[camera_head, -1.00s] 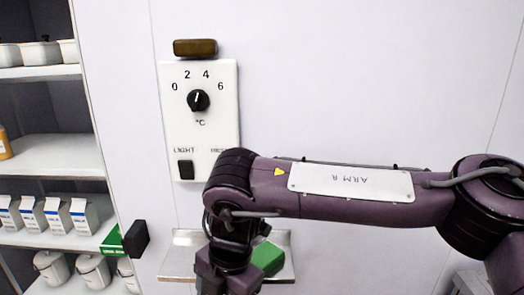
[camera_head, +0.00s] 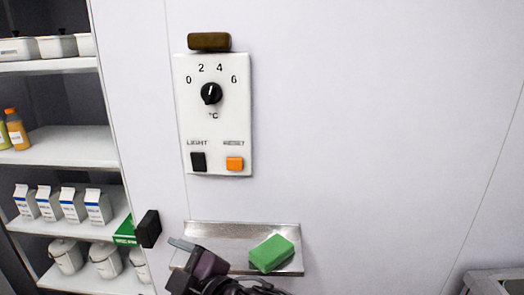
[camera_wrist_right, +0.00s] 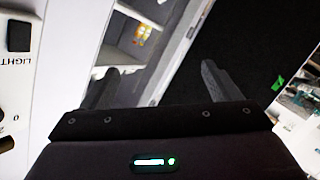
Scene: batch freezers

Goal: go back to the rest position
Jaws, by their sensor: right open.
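My right gripper (camera_wrist_right: 160,82) is open, with its two dark fingers spread apart and nothing between them in the right wrist view. In the head view my right arm is low at the bottom, and part of its hand (camera_head: 205,266) shows in front of the metal shelf (camera_head: 215,232), left of a green sponge-like block (camera_head: 272,253). The white control panel (camera_head: 241,120) is unobstructed above it, with a black dial (camera_head: 211,93) pointing between 2 and 4, a black LIGHT switch (camera_head: 198,161) and an orange RESET button (camera_head: 235,163). My left gripper is not in view.
A brown block-shaped fitting (camera_head: 209,41) sits above the panel. Open shelves (camera_head: 70,148) with cartons (camera_head: 72,205) and tubs stand at left. The wall to the right is clear.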

